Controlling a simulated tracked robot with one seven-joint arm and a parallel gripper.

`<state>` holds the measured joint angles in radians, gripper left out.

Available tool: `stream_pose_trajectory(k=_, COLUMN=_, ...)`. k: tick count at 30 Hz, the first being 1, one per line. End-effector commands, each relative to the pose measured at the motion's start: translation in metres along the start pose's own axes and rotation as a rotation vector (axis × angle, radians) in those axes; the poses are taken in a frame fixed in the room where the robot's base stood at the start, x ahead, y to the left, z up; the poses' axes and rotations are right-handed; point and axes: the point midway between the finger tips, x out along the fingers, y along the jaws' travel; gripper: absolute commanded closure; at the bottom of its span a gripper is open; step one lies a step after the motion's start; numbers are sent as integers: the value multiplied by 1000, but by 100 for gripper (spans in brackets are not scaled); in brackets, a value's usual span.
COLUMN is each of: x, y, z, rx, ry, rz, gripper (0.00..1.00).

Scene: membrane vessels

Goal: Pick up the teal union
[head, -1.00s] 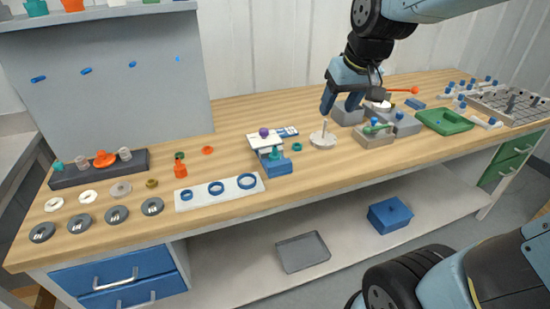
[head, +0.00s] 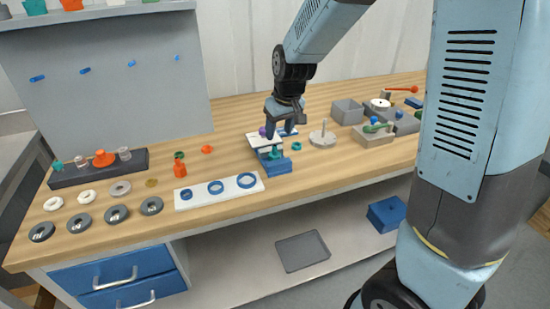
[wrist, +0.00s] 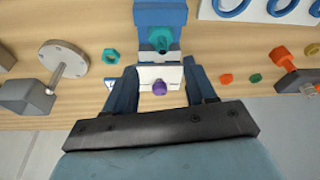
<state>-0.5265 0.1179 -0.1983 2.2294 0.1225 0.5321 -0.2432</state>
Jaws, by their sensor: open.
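A teal fitting (head: 275,153) stands upright at a blue block (head: 278,167); it also shows in the wrist view (wrist: 161,40), ahead of my fingers. A loose teal hex ring (head: 297,146) lies on the bench just right of it, and left of my fingers in the wrist view (wrist: 110,55). I cannot tell for sure which teal piece is the union. My gripper (head: 279,134) is open and empty above the white stand behind the blue block. In the wrist view, a purple knob (wrist: 159,88) shows between the spread fingers (wrist: 160,70).
A round grey base with a post (head: 323,138) stands to the right, with grey boxes beyond. A white plate with blue rings (head: 219,191) and an orange fitting (head: 180,170) lie to the left. Another teal piece (head: 57,164) sits on the dark rack.

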Motion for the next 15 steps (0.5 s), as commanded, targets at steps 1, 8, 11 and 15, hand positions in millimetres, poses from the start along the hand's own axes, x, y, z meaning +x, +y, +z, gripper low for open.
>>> stream_pose_trajectory(k=1, x=10, y=0, z=0, rx=0, ry=-4, rz=0, gripper=45)
stream_pose_trajectory(k=8, x=41, y=0, z=1, rx=1, ry=-3, rz=0, gripper=45)
stream_pose_trajectory(k=11, x=48, y=0, z=1, rx=1, ry=-1, rz=0, gripper=45)
stream_pose_trajectory(k=15, x=54, y=0, z=1, rx=1, ry=-2, rz=0, gripper=45)
